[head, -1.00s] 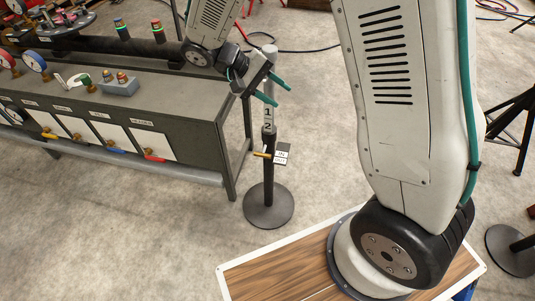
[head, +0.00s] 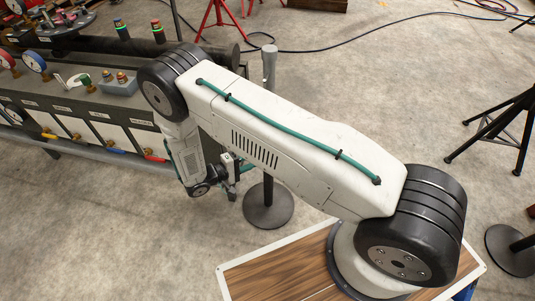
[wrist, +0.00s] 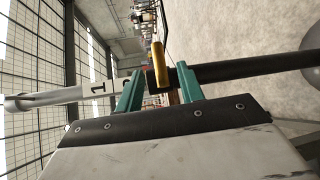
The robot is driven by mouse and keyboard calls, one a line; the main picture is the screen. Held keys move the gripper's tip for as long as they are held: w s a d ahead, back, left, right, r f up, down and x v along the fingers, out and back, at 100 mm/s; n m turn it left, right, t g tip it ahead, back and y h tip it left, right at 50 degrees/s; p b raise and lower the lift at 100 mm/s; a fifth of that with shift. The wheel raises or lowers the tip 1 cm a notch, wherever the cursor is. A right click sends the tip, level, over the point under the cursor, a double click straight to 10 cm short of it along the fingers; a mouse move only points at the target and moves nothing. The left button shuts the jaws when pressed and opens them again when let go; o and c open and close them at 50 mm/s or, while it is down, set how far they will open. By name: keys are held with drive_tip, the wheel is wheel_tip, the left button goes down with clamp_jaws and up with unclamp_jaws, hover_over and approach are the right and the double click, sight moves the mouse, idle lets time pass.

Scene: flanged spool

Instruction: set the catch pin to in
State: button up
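The catch pin (wrist: 160,62) is a short yellow-orange rod standing out from a dark collar on the post. In the wrist view it appears in the gap between the two teal fingers of my gripper (wrist: 158,80). The fingers are apart, with space seen on both sides of the pin, and I cannot tell whether either touches it. The post (wrist: 235,71) runs sideways across the wrist view, with a "1" label (wrist: 98,88) left of the fingers. In the head view my gripper (head: 240,167) is beside the post, and my arm hides the pin and its marked plate.
The post stands on a round dark base (head: 268,208). A grey bench (head: 75,97) with gauges, valves and colored handles is at the left, close to my arm. A black tripod stand (head: 500,125) is at the right. The floor between is mostly open.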

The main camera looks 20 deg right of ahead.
drive_tip(key=r+x, duration=0.1)
drive_tip(key=x, duration=0.6)
drive_tip(key=shift+f, duration=0.45)
drive_tip(key=shift+d, duration=0.1)
